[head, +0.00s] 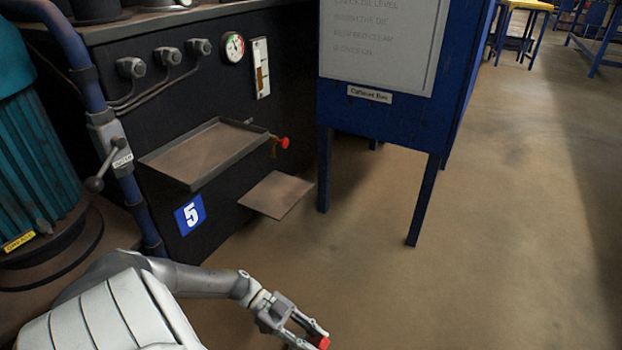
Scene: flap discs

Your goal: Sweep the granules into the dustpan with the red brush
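My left gripper (316,342) is at the bottom edge of the head view, low and in front of the dark machine, over the brown floor. A small red patch shows at its fingertips; I cannot tell whether it is part of the fingers or something else. The fingertips are partly cut off by the frame edge, so their opening is unclear. My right gripper is out of view. No brush, dustpan or granules can be made out in this view.
A dark machine (290,90) carries a shallow metal tray (240,146), a red-knobbed valve (282,143) and a lower flat plate (277,194). A blue cabinet on legs (383,125) stands right of it. A teal motor (35,150) is at left. Floor (510,230) at right is clear.

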